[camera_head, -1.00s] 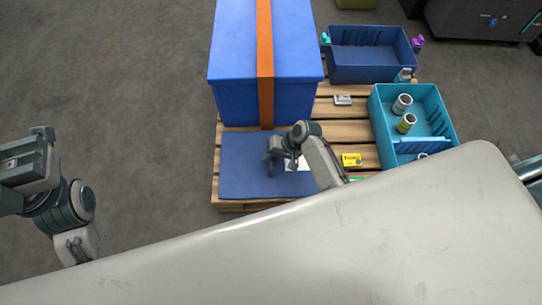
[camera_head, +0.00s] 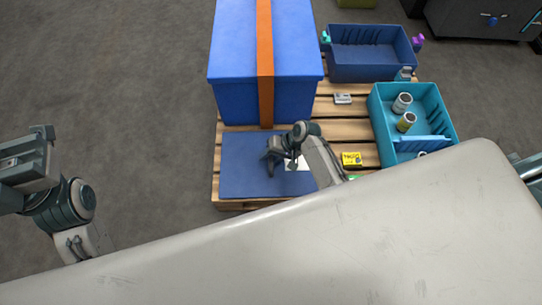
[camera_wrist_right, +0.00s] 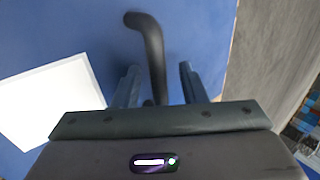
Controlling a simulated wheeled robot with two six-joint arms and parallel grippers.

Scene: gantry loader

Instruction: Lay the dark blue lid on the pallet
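The dark blue lid (camera_head: 238,165) is a flat panel lying at the front left of the wooden pallet (camera_head: 352,131), beside the blue box. It carries a white label (camera_wrist_right: 50,100) and a black bent handle (camera_wrist_right: 152,45). My right gripper (camera_head: 272,160) is over the lid. In the right wrist view its two fingers (camera_wrist_right: 160,85) stand apart, with the handle between them and a gap visible on both sides. My left gripper (camera_head: 28,160) is away at the left, above the floor; its fingers are not clear.
A tall blue box (camera_head: 236,98) with an orange strap stands behind the lid. A dark blue bin (camera_head: 370,72) and a teal bin (camera_head: 386,130) with cans stand right. A yellow item (camera_head: 352,159) lies on the slats. The floor at left is clear.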

